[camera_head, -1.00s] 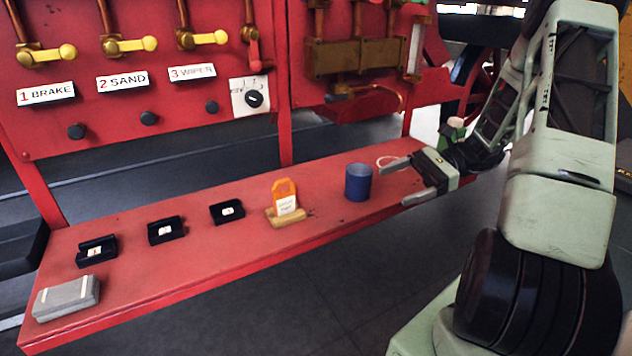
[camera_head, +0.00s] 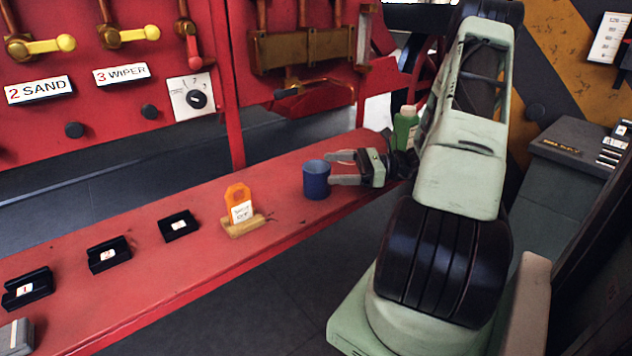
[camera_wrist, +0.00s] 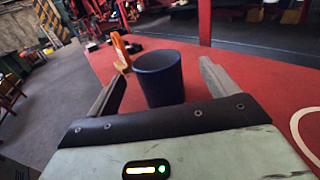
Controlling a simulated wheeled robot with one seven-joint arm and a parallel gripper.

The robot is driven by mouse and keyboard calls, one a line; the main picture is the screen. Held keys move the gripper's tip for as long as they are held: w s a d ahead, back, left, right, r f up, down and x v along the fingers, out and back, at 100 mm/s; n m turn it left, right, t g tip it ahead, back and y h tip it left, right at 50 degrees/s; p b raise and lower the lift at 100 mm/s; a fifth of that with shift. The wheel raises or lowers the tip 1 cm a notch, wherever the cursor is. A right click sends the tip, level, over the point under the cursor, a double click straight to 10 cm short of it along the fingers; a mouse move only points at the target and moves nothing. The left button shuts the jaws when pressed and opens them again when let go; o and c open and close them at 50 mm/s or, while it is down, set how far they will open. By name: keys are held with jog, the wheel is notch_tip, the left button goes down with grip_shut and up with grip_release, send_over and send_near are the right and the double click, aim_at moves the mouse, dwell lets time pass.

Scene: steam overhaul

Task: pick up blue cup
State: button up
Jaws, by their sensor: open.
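The blue cup (camera_head: 316,180) stands upright on the red bench (camera_head: 290,232), toward its right part. My gripper (camera_head: 335,168) is open, just right of the cup, with its fingers pointing left at it. In the wrist view the cup (camera_wrist: 158,78) stands between the two open fingers of my gripper (camera_wrist: 160,85).
An orange tag on a wooden stand (camera_head: 241,210) is left of the cup. Black holders (camera_head: 179,226) line the bench further left. A green bottle (camera_head: 405,128) stands behind my wrist. A red panel with levers (camera_head: 120,80) rises behind the bench.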

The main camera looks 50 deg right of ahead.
aim_at(303, 168)
jog(key=shift+p+x, duration=0.4)
jog(key=shift+x, duration=3.15)
jog(key=shift+s+a+r, duration=0.1)
jog(key=shift+s+a, duration=0.05)
jog(key=c, duration=1.1)
